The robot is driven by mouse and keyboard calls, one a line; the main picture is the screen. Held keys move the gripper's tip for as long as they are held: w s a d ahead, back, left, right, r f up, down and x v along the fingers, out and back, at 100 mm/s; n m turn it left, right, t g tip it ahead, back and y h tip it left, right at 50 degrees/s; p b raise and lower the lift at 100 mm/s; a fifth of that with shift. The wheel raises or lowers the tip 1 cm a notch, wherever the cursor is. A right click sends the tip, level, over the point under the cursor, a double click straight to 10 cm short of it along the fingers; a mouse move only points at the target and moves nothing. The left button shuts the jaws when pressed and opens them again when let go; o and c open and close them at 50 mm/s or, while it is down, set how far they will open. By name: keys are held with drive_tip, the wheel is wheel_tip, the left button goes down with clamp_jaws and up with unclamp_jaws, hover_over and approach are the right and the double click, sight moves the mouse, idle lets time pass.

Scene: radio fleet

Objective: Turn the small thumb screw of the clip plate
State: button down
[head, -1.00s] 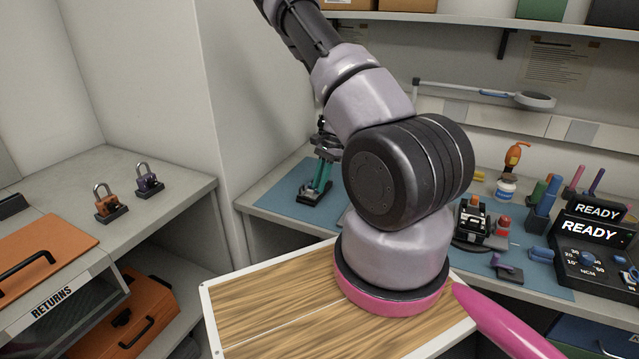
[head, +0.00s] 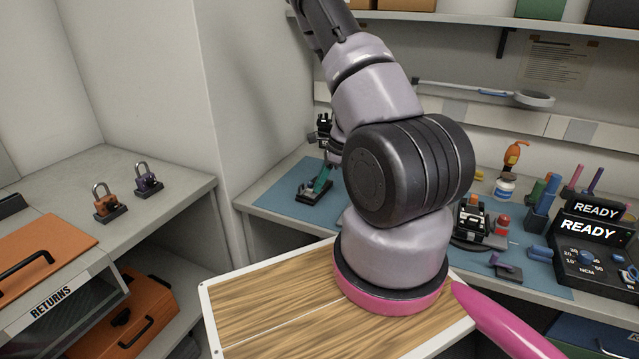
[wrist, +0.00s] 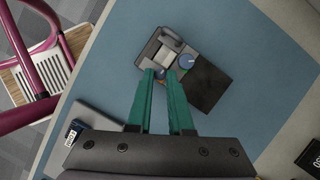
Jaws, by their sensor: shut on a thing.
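The clip plate (wrist: 151,51) lies on the blue mat in the wrist view. It is a dark grey unit with a pale block, a round blue knob (wrist: 187,61) and a dark flat part. My gripper (wrist: 160,73) reaches it with two teal fingers, one on each side of the small thumb screw. The fingers are shut on the screw, which is mostly hidden; only a little blue shows between the tips. In the head view my gripper (head: 314,190) is small, at the left of the mat and partly covered by my arm.
The blue mat (wrist: 105,85) has free room around the clip plate. A grey labelled device (wrist: 95,120) lies left of my fingers. In the head view a black fixture (head: 472,222), a red-topped item (head: 502,225) and a READY display unit (head: 590,233) stand to the right.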

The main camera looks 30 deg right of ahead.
drive_tip(key=m, duration=0.2)
drive_tip(key=m+t+h, duration=0.1)
drive_tip(key=shift+s+a+m, duration=0.15)
drive_tip(key=shift+s+m, duration=0.05)
drive_tip(key=shift+m, duration=0.2)
drive_tip(key=m+t+h, duration=0.1)
drive_tip(key=m, duration=0.3)
drive_tip(key=shift+a+m, duration=0.15)
drive_tip(key=shift+m, duration=0.15)
drive_tip(key=shift+h, duration=0.3)
drive_tip(key=c, duration=1.1)
unclamp_jaws()
drive_tip(key=v, duration=1)
drive_tip(key=shift+s+r, duration=0.3)
